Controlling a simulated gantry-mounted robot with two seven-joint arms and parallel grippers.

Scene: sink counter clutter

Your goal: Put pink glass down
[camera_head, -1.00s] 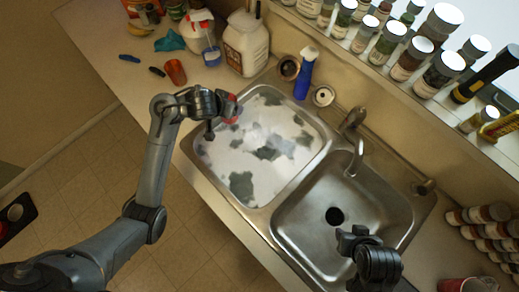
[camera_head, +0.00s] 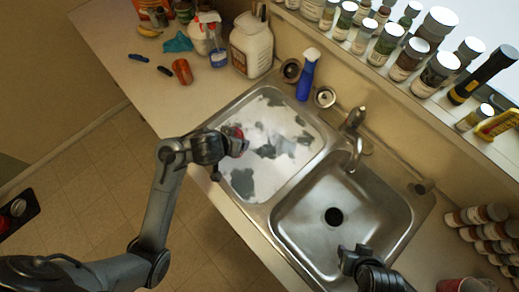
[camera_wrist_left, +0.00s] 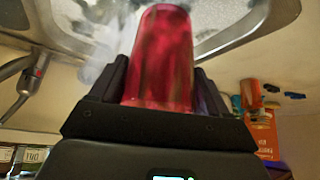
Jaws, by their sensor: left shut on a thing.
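The pink glass (camera_wrist_left: 163,60) is between the fingers of my left gripper, filling the middle of the left wrist view. In the head view only a small red-pink part of the glass (camera_head: 239,133) shows at the tip of my left gripper (camera_head: 236,147), above the front left part of the left sink basin (camera_head: 262,186). The gripper is shut on the glass. I cannot tell how far it is above the basin. My right gripper (camera_head: 350,256) is at the front edge of the right basin (camera_head: 311,232); its jaws are too unclear to read.
The left counter (camera_head: 120,60) has free room near its front edge.

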